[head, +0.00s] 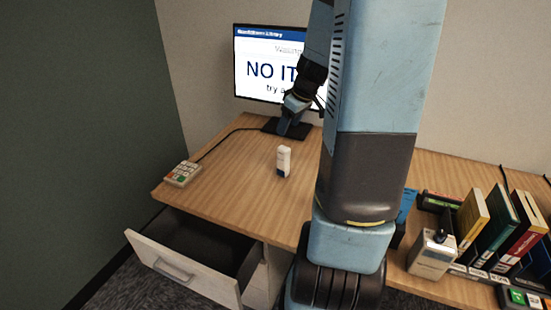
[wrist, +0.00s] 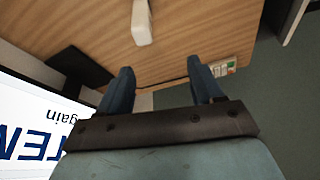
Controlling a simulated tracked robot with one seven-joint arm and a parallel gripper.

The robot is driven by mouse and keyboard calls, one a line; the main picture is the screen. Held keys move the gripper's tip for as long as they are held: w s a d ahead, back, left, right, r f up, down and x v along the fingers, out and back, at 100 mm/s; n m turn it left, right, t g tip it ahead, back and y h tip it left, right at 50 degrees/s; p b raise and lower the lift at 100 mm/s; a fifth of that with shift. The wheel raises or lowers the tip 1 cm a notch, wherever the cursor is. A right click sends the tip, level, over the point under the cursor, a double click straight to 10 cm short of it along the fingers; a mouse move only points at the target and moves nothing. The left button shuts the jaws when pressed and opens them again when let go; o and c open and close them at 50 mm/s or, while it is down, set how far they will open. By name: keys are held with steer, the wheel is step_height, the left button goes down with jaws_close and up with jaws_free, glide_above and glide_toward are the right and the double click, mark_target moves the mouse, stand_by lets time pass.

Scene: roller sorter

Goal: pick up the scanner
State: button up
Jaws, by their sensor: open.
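A small white block-shaped device with a dark lower part, which looks like the scanner (head: 283,161), stands upright on the wooden desk. In the wrist view it shows as a white shape (wrist: 142,22) at the top, beyond my fingertips and slightly left of the middle between them. My gripper (head: 289,122) is above the desk near the monitor's foot, behind the scanner in the head view. In the wrist view my gripper (wrist: 159,68) has its two fingers spread, with nothing between them. My arm hides part of the desk.
The monitor (head: 264,74) stands close behind my gripper. A keypad (head: 183,173) with a cable lies at the desk's left edge. An open drawer (head: 183,270) juts out at front left. Books (head: 497,225) and a beige device (head: 432,255) stand at right. The desk around the scanner is clear.

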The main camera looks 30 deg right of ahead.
mark_target(284, 147)
steer(key=w+f, duration=0.1)
steer(key=f, duration=0.2)
steer(key=w+d+f, duration=0.1)
steer(key=f, duration=0.3)
steer(key=w+f, duration=0.1)
steer(key=f, duration=0.2)
steer(key=shift+w+d+f, duration=0.3)
steer(key=shift+d, duration=0.1)
steer(key=shift+w+x, duration=0.15)
steer(key=shift+x, duration=1.2)
steer(key=shift+w+x, duration=0.2)
steer(key=shift+x, duration=1.15)
steer(key=shift+r, duration=0.15)
steer(key=c, duration=1.1)
steer(key=shift+r, duration=0.15)
